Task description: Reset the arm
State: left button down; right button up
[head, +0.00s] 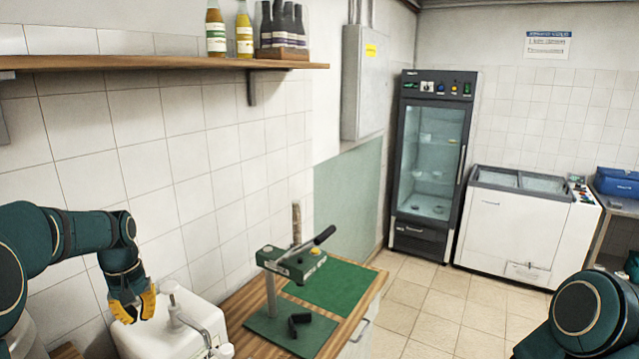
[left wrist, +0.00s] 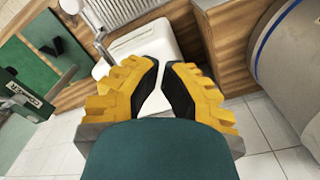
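My left arm (head: 65,232) is teal and comes in from the left in the head view, bent at the elbow with its forearm hanging down. My left gripper (head: 138,312) has yellow fingers pointing down, beside a white container with a pump top (head: 160,325). In the left wrist view the left gripper (left wrist: 163,70) has a narrow gap between its dark finger pads, with nothing between them. Part of my right arm (head: 585,310) shows at the lower right of the head view. My right gripper is out of view.
A green lever press (head: 292,262) stands on the wooden counter (head: 245,342) beside a green mat (head: 335,285). A wooden shelf (head: 150,63) with bottles hangs above my left arm. A glass-door fridge (head: 430,160) and white chest freezer (head: 520,230) stand at the back. Tiled floor (head: 425,305) is clear.

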pick_arm(q)
jog(key=w+d+f+m+h, duration=0.1)
jog(key=d+f, duration=0.3)
jog(key=f, duration=0.4)
jog(key=w+d+f, duration=0.1)
jog(key=d+f, duration=0.3)
jog(key=f, duration=0.5)
jog(key=s+d+f+m+h, duration=0.1)
jog(key=s+d+f+h, duration=0.1)
jog(key=s+d+f, duration=1.6)
jog(key=s+d, duration=0.3)
jog(key=s, duration=0.4)
jog(key=w+d+f+m+t+b, duration=0.1)
jog(key=w+d+f+m+b, duration=0.1)
jog(key=w+f+b, duration=0.4)
jog(key=w+b, duration=0.1)
jog(key=b, duration=0.4)
jog(key=shift+w+f+t+h+b, duration=0.2)
jog(key=shift+f+t+h+b, duration=0.1)
jog(key=shift+t, duration=0.1)
pick_arm(e)
notch_tip(320, 180, down, 13)
jog(key=w, duration=0.1)
jog(key=shift+a, duration=0.2)
pick_arm(q)
jog(key=shift+r, duration=0.1)
